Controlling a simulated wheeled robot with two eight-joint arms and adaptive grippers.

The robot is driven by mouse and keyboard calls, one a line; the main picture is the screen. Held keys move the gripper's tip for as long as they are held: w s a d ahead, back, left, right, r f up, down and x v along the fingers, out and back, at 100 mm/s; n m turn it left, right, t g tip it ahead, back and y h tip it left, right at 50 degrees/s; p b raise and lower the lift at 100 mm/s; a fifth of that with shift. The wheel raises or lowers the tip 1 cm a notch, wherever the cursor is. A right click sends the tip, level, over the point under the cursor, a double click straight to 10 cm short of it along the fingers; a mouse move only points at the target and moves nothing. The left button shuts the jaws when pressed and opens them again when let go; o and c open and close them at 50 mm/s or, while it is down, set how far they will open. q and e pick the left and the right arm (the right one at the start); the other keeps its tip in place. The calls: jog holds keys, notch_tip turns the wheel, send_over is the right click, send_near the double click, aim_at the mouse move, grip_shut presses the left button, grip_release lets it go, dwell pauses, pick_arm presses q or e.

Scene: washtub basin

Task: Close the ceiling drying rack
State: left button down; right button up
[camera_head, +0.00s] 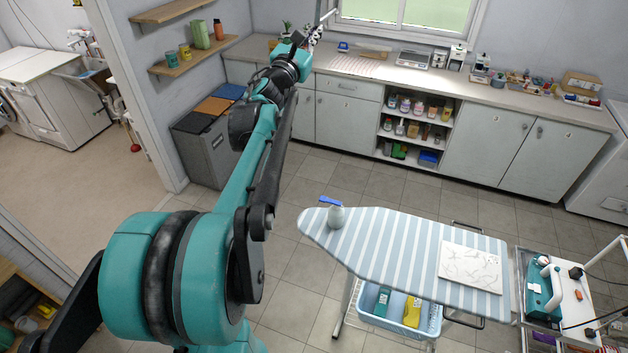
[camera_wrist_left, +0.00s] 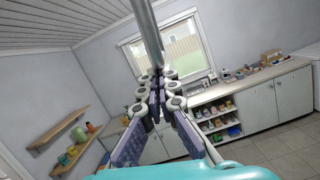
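My left arm reaches up across the head view, and its gripper (camera_head: 316,36) is near the top edge, in front of the window side of the room. A pale grey rod (camera_head: 328,16), perhaps part of the ceiling drying rack, runs upward from the fingertips. In the left wrist view the rod (camera_wrist_left: 146,32) comes down from the top edge and ends between the fingertips (camera_wrist_left: 159,77). The fingers converge and look shut on its lower end. The rest of the rack is out of view. My right gripper is not in view.
A striped ironing board (camera_head: 385,245) stands at lower right, a trolley with a teal iron station (camera_head: 541,290) beside it. A long counter (camera_head: 480,92) lines the back wall. Wall shelves (camera_head: 195,55) are left of my arm. The tiled floor between is clear.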

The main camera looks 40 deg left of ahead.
pick_arm(q)
notch_tip(320, 180, up, 7)
jog(key=p, duration=0.3)
dwell(0.4)
notch_tip(320, 180, down, 6)
jog(key=r+b, duration=0.1)
jog(key=b, duration=0.3)
jog(key=a+b+v, duration=0.1)
jog(key=v, duration=0.9)
jog(key=shift+s+r, duration=0.15)
